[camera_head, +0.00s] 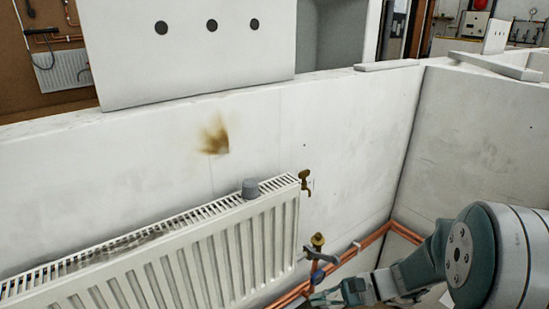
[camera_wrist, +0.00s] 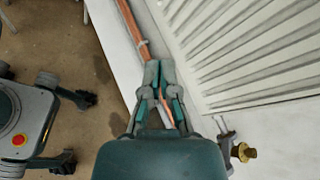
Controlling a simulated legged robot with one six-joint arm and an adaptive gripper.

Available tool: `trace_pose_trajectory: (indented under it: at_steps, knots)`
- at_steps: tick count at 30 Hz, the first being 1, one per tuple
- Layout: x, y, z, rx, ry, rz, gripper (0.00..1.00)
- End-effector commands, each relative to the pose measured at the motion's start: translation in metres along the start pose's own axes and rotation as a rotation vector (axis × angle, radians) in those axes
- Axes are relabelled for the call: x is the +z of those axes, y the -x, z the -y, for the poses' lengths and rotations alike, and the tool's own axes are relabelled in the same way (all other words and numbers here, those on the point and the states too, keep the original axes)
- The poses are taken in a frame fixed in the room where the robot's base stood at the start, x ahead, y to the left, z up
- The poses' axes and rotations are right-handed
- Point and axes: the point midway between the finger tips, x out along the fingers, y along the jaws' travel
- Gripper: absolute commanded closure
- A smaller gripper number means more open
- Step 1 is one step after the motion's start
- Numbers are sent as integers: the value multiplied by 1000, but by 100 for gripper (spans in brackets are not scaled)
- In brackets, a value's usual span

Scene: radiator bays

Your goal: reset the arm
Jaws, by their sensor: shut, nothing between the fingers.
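My arm reaches in from the right of the head view. My gripper (camera_head: 328,297) is low in that view, near the copper pipes below the radiator's right end, and partly cut off by the bottom edge. In the wrist view my gripper (camera_wrist: 160,68) has its fingers together with nothing held between them. A copper pipe shows behind the fingers there; I cannot tell the distance between them.
A white radiator (camera_head: 200,260) hangs on the white wall (camera_head: 350,130), with a grey cap (camera_head: 250,188) on top. A brass tap (camera_head: 304,180) and a blue-handled valve (camera_head: 317,275) are at its right end. Copper pipes (camera_head: 375,236) run along the wall's foot.

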Motion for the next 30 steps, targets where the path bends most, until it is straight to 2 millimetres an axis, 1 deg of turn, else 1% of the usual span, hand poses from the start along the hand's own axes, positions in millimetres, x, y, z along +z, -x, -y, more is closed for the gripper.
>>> trace_pose_trajectory:
  at_steps: [1,3,9,14,20,27,30]
  knots:
    - [14,0,-4,56,57,-33,100]
    - [29,1,-11,137,130,-82,100]
    - [64,11,-34,349,349,-238,100]
    - [85,25,-49,498,534,-379,100]
    - [108,50,-62,657,771,-575,100]
    - [134,84,-67,804,1054,-829,100]
    - [143,95,-67,841,1140,-912,100]
